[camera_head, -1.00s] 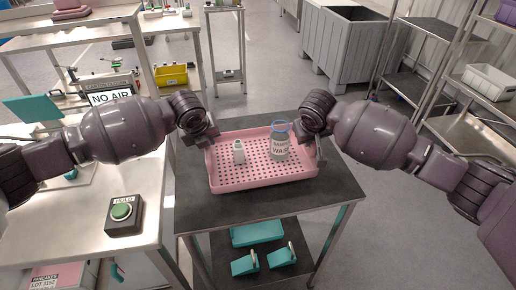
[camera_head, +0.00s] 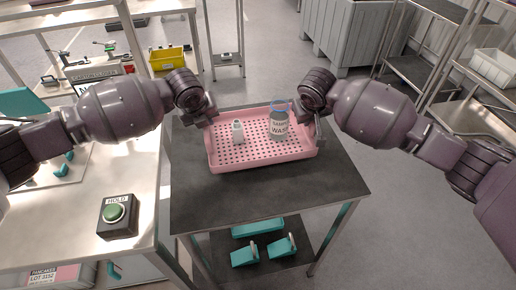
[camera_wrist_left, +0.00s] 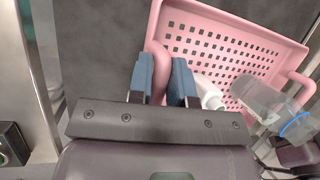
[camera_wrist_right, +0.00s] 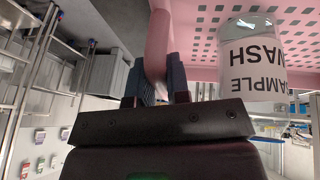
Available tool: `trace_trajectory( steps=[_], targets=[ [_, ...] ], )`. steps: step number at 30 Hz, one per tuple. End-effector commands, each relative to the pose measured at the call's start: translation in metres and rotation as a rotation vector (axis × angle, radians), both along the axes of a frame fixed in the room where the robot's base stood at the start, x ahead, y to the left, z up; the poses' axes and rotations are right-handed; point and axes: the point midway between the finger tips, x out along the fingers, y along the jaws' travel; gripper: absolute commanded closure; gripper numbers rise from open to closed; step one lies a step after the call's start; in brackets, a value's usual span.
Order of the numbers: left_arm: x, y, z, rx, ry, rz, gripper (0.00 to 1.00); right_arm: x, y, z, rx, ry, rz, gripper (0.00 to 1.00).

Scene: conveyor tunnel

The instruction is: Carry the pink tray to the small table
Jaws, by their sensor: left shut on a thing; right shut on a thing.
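The pink tray (camera_head: 262,157), with a perforated floor, is over the dark-topped table (camera_head: 262,198), near its far side. I cannot tell whether it touches the top. A clear bottle labelled SAMPLE WASH (camera_head: 279,128) with a blue ring stands in its right half. A small white bottle (camera_head: 238,131) stands left of it. My left gripper (camera_head: 212,119) is shut on the tray's left handle, and its blue fingers (camera_wrist_left: 160,78) flank the handle in the left wrist view. My right gripper (camera_head: 311,119) is shut on the right handle, between its fingers (camera_wrist_right: 158,78) in the right wrist view.
A bench with a green HOLD button (camera_head: 117,214) stands at the left. Teal items (camera_head: 262,250) lie on the dark table's lower shelf. Behind are a narrow stand (camera_head: 228,62), a yellow bin (camera_head: 167,59) and a grey bin (camera_head: 345,35). The dark table's front half is clear.

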Motion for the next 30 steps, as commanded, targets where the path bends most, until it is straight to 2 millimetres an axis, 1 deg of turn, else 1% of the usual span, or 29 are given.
trace_trajectory(
  steps=[5,30],
  targets=[
    [0.001,-0.001,-0.003,-0.002,-0.003,-0.001,1.00,0.000,0.001,-0.005,0.000,0.002,0.003,1.00],
    [0.001,-0.001,-0.040,-0.003,-0.003,0.000,1.00,-0.001,0.001,-0.042,0.000,0.002,0.003,1.00]
  ],
)
